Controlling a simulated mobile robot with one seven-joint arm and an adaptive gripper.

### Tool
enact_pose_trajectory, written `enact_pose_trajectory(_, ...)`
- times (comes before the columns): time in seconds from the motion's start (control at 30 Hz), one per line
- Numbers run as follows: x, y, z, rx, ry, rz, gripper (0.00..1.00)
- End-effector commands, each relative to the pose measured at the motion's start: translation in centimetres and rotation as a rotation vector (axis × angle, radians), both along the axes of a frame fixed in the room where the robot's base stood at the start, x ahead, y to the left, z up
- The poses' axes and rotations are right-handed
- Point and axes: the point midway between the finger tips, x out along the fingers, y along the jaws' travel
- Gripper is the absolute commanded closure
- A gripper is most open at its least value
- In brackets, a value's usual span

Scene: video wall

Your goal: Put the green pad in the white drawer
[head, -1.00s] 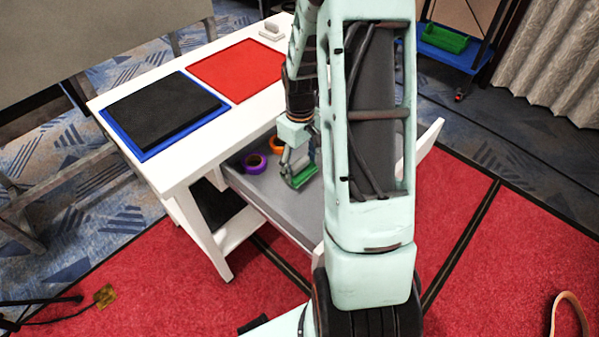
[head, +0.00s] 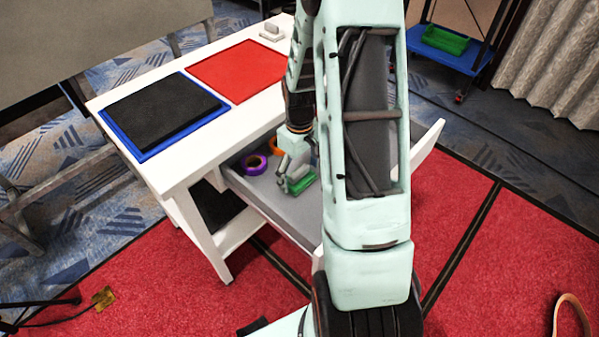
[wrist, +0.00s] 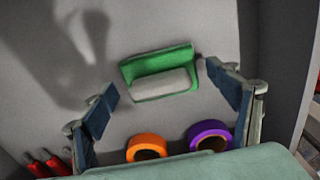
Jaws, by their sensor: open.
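The green pad (wrist: 158,58), a green block with a pale grey face, lies in the open white drawer, on its grey floor (wrist: 190,22). In the head view the green pad (head: 302,185) shows just below my gripper (head: 290,168). The drawer's white front (head: 428,143) shows to the right of my arm. In the wrist view my gripper (wrist: 161,78) is open, with a dark blue finger pad on either side of the green pad and a gap at each side. My arm hides much of the drawer in the head view.
An orange ring (wrist: 146,147) and a purple ring (wrist: 209,134) lie in the drawer near the pad, with red-handled items (wrist: 48,163) at one side. The white table (head: 160,170) above holds a black panel on a blue tray (head: 122,135) and a red mat (head: 237,70).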

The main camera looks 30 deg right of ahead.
Motion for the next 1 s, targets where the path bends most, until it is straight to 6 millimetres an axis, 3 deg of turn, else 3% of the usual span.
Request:
enact_pose_trajectory(0.17, 0.1, 0.0, 2.1, -0.001, -0.004, -0.001, 0.19)
enact_pose_trajectory(0.4, 0.1, -0.1, 7.4, -0.002, -0.004, -0.001, 0.19)
enact_pose_trajectory(0.6, 0.0, -0.1, 10.7, -0.002, -0.002, 0.000, 0.19)
enact_pose_trajectory(0.8, 0.0, 0.0, 12.1, 0.000, 0.000, 0.000, 0.19)
enact_pose_trajectory(1.0, 0.0, 0.0, 12.1, 0.000, 0.001, 0.000, 0.19)
